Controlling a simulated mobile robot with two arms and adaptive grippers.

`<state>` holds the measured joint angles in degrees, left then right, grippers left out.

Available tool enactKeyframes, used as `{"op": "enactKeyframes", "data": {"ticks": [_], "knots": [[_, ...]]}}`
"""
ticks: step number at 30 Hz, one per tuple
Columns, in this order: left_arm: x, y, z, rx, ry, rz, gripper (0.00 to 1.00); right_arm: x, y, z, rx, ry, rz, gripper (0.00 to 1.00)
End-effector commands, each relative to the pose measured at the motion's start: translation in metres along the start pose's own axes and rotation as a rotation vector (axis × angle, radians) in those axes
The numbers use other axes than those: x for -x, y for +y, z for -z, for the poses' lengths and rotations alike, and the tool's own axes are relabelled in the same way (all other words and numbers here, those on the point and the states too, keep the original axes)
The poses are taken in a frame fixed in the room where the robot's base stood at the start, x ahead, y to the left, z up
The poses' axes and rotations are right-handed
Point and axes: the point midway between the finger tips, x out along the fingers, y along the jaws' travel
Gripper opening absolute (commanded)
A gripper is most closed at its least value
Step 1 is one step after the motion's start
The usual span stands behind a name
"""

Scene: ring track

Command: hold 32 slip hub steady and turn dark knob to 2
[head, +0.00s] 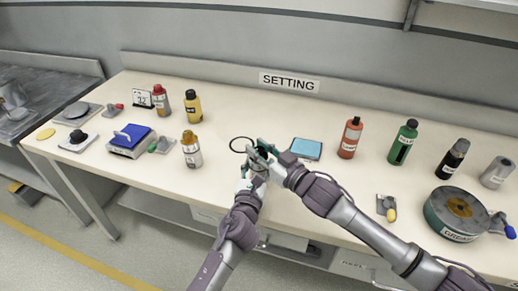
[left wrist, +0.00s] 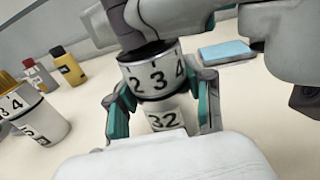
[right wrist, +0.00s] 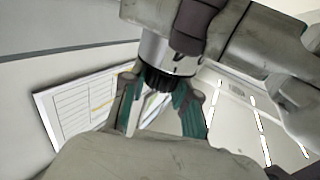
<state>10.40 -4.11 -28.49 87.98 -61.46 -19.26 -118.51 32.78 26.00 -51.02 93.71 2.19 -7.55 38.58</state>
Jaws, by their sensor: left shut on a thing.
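The 32 slip hub (left wrist: 165,118) is a white cylinder marked 32, upright on the bench, with a ring (left wrist: 155,78) above it reading 2, 3, 4. My left gripper (head: 257,170) is shut on the hub, one teal-lined finger on each side in the left wrist view. The dark knob (right wrist: 158,80) is ribbed and sits on top of the hub. My right gripper (head: 264,151) is at the knob, with its fingers on either side of it in the right wrist view. Whether they press on it is not clear. My grippers mostly hide hub and knob in the head view.
A white cylinder with an orange top (head: 191,150) stands to the left. A card reading 32 (head: 142,98) stands at the back left. A black ring (head: 241,144) and blue pad (head: 306,149) lie near the hands.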

Motion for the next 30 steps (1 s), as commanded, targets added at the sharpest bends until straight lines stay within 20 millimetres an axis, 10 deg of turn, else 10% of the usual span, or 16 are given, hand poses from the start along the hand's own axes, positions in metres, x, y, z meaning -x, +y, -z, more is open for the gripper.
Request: {"op": "enactKeyframes", "data": {"ticks": [30], "knots": [[0.0002,-0.0017,0.0001,0.001,0.0,0.003,0.1,-0.0021,0.0007,0.0016,0.004,0.005,0.463,0.0]]}}
